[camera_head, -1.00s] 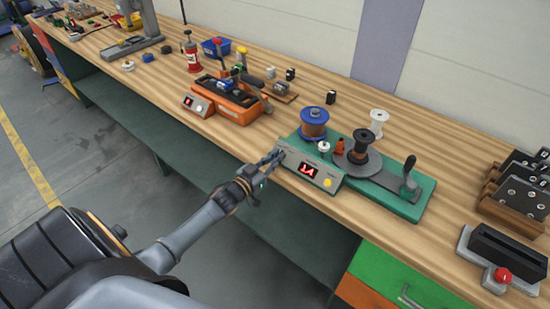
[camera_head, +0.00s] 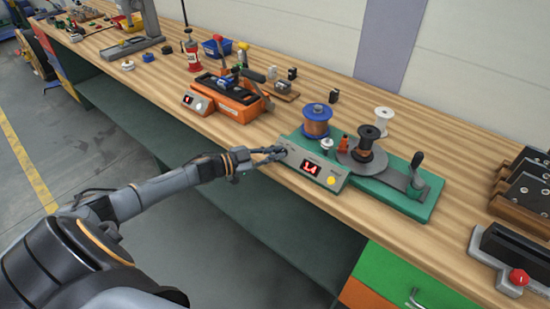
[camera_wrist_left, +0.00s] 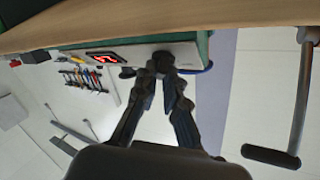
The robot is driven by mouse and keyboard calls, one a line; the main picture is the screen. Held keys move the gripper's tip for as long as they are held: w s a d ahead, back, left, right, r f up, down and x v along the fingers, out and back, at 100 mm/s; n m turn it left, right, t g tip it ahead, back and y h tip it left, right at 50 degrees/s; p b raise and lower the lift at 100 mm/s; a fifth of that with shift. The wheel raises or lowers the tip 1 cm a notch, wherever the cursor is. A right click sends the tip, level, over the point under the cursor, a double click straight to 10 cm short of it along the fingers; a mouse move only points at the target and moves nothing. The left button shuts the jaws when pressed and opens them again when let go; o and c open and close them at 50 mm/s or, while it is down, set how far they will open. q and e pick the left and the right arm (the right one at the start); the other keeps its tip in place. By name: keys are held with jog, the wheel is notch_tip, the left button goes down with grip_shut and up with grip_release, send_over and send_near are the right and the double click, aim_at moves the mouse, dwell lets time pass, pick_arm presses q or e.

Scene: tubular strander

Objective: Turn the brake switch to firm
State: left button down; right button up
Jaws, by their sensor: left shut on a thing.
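The green strander (camera_head: 428,203) stands at the bench's front edge with a grey sloped control panel (camera_head: 297,163). The panel has a lit red display (camera_head: 312,167) and a yellow button (camera_head: 331,181). My left gripper (camera_head: 278,153) is at the panel's left end. In the left wrist view, my left gripper (camera_wrist_left: 161,72) is shut on a small dark knob, the brake switch (camera_wrist_left: 162,59), on the panel face. The fingertips largely hide the knob, and its setting cannot be read. The red display also shows in that view (camera_wrist_left: 106,58). My right gripper is not in view.
A blue-flanged copper spool (camera_head: 316,122), a dark spool on a grey disc (camera_head: 366,143) and a crank handle (camera_head: 417,163) sit on the strander. An orange device (camera_head: 228,106) stands to the left. A red button box (camera_head: 517,277) is at the right.

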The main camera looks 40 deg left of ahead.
pick_arm(q)
jog(key=shift+a+m+g+h+b, duration=0.1)
jog(key=shift+m+g+h+b, duration=0.4)
jog(key=shift+m, duration=0.4)
jog(key=c, duration=1.4)
grip_release()
jog(key=v, duration=1.2)
jog(key=shift+w+r, duration=0.1)
jog(key=shift+r, duration=0.15)
